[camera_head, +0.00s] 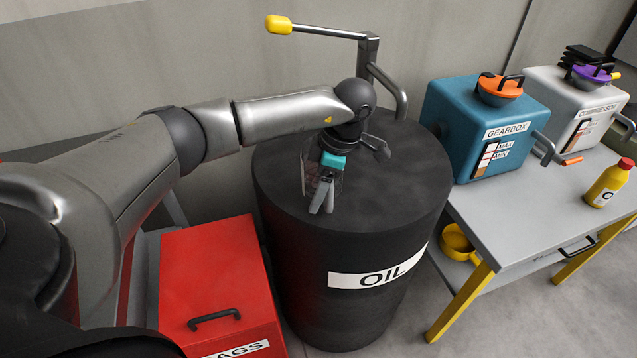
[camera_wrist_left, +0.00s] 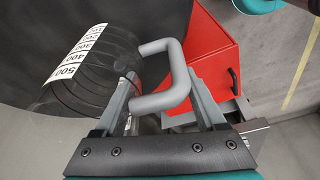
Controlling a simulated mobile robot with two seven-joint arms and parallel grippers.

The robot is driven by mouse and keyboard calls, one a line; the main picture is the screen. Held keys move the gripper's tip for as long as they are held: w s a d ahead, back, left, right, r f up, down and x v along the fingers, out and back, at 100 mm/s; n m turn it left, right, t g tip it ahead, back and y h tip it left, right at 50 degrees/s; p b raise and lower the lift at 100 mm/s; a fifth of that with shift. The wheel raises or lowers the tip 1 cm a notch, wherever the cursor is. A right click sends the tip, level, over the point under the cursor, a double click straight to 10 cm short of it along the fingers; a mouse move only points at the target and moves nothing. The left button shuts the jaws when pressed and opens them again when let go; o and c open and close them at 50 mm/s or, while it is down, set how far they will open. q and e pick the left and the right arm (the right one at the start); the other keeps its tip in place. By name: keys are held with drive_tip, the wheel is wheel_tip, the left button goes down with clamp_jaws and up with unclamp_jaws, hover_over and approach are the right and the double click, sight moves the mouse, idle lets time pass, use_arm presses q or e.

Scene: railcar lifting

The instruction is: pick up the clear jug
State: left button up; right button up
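The clear jug (camera_head: 307,168) stands on top of the black oil drum (camera_head: 390,262) in the head view, largely covered by my left gripper (camera_head: 322,195). In the left wrist view the see-through jug (camera_wrist_left: 98,92) shows at the left, with a white scale strip marked 500 and lower numbers. Its grey handle (camera_wrist_left: 170,97) reaches between the two fingers of my left gripper (camera_wrist_left: 163,78). The fingers are apart, one on each side of the handle, with gaps visible; I cannot tell if either touches it. My right gripper is in neither view.
A pump crank with a yellow knob (camera_head: 279,25) rises behind the drum. The red rags box (camera_head: 212,275) stands left of the drum. At the right, a grey table (camera_head: 540,215) bears the blue gearbox (camera_head: 484,122), the white compressor (camera_head: 583,104) and a yellow bottle (camera_head: 608,184).

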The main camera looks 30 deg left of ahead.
use_arm(q)
clamp_jaws()
idle(0.8)
